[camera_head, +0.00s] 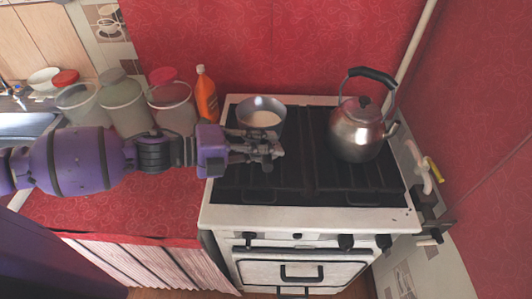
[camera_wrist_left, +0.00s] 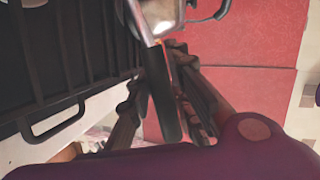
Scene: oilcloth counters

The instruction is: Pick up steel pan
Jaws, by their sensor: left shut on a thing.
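The steel pan (camera_head: 261,104) is a small round pan with a pale inside, at the back left of the stove. In the left wrist view its body (camera_wrist_left: 165,14) is at the top edge, and its long dark handle (camera_wrist_left: 162,92) runs down between my fingers. My left gripper (camera_head: 270,149) reaches in from the left and is shut on the handle, in front of the pan. The gripper hides most of the handle in the head view. I cannot tell whether the pan touches the grate. My right gripper is not in view.
A steel kettle (camera_head: 357,132) with a dark handle stands right of the pan on the stove (camera_head: 300,216). An orange bottle (camera_head: 206,95) and lidded containers (camera_head: 123,104) stand on the red counter (camera_head: 130,212) at left. The front of the grate is clear.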

